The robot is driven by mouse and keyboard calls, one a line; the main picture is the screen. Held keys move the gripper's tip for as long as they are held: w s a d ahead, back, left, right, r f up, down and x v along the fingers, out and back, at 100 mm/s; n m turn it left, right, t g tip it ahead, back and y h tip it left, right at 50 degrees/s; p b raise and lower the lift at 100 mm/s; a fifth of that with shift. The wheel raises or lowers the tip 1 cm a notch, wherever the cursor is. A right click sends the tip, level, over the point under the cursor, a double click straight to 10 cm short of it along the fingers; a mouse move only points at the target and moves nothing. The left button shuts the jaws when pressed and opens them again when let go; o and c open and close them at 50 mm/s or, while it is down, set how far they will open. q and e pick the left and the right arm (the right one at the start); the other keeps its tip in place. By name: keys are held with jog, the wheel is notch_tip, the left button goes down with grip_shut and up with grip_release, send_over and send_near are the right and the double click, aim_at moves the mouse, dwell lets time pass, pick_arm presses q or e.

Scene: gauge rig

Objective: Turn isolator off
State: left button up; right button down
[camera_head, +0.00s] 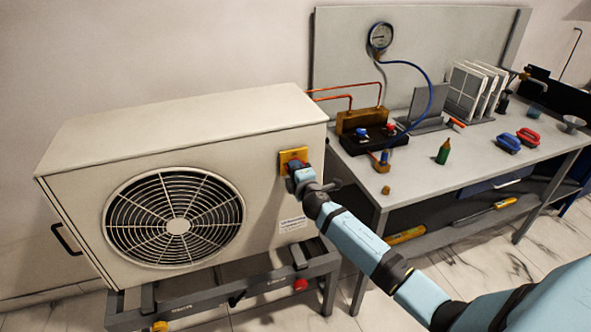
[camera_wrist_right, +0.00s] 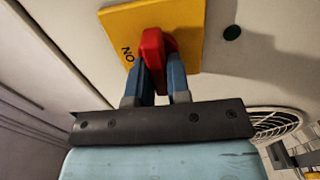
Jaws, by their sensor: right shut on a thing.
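The isolator is a yellow plate (camera_head: 292,156) on the front of the beige outdoor unit, near its right edge. In the right wrist view the yellow plate (camera_wrist_right: 186,25) carries a red handle (camera_wrist_right: 153,46) and the letters "ON" beside it. My right gripper (camera_head: 298,170) reaches the plate in the head view, its arm coming in from the lower right. In the wrist view the right gripper's two blue fingers (camera_wrist_right: 160,75) are shut on the red handle from both sides. The handle's far end is partly hidden by the fingers. My left gripper is not in view.
The outdoor unit (camera_head: 75,165) has a round fan grille (camera_head: 175,217) left of the isolator and stands on a grey frame (camera_head: 215,290). A workbench (camera_head: 415,178) to the right holds a gauge (camera_head: 381,36), a brass manifold and tools. Copper pipes join the unit and bench.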

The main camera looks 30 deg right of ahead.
dwell(0.3)
jog(key=c, duration=1.1)
grip_release()
jog(key=v, duration=1.4)
jog(key=shift+w+a, duration=0.1)
